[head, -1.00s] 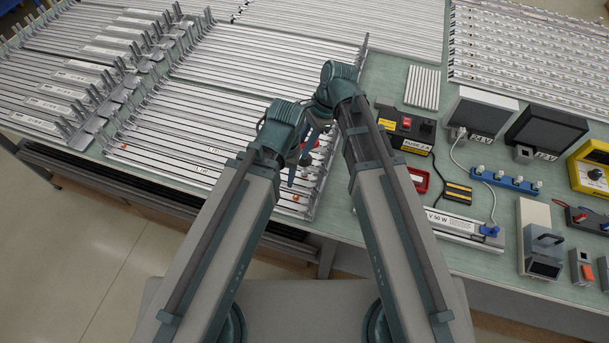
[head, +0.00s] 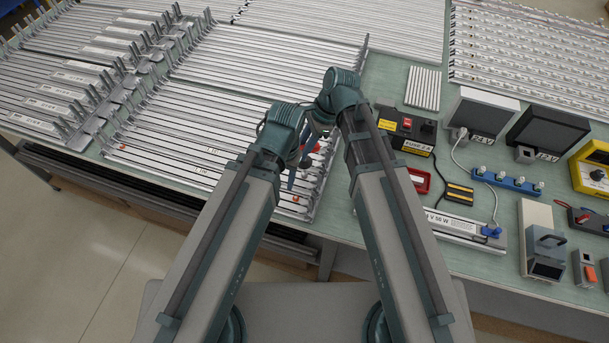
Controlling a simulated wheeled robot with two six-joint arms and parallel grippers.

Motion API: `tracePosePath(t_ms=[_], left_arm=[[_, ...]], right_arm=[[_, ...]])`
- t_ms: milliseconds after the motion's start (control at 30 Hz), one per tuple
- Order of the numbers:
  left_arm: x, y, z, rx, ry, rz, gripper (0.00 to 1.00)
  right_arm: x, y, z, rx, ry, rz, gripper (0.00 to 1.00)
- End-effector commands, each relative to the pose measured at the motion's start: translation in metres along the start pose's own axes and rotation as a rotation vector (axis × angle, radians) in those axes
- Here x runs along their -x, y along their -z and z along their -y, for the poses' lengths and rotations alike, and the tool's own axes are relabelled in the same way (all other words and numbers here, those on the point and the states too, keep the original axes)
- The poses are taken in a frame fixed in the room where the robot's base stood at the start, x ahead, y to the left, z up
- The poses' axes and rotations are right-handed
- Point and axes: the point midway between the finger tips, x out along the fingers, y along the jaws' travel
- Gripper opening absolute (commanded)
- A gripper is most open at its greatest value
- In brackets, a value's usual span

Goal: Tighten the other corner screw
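Long silver profile rails (head: 215,123) lie in slotted racks on the green worktable (head: 385,75). My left gripper (head: 305,165) and my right gripper (head: 318,140) are close together over the right end of the near rack. A small orange spot (head: 296,198) lies on the rack end below. No corner screw can be told apart at this size.
A black box with a fuse label (head: 408,128), a red tray (head: 420,180), a labelled power supply strip (head: 465,230) and a blue terminal strip (head: 506,181) stand right of my arms. Two monitor-like boxes (head: 482,112) stand behind.

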Motion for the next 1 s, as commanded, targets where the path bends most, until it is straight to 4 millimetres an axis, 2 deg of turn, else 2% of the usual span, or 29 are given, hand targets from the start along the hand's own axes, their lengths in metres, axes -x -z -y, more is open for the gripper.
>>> tracePosePath(t_ms=[200, 467, 733, 1000], left_arm=[[0.0001, 0.0000, 0.0000, 0.000, 0.000, 0.000, 0.50], [0.0000, 0.0000, 0.0000, 0.000, 0.000, 0.000, 0.50], [0.0000, 0.0000, 0.0000, 0.000, 0.000, 0.000, 0.50], [0.0000, 0.0000, 0.0000, 0.000, 0.000, 0.000, 0.50]], right_arm=[[0.0000, -0.0003, -0.0016, -0.203, 0.087, 0.001, 0.00], [0.0000, -0.0004, -0.0014, -0.272, 0.117, 0.001, 0.00], [0.0000, -0.0005, -0.0011, -0.555, 0.238, 0.002, 0.00], [0.0003, 0.0003, 0.0009, -0.621, 0.265, 0.002, 0.00]])
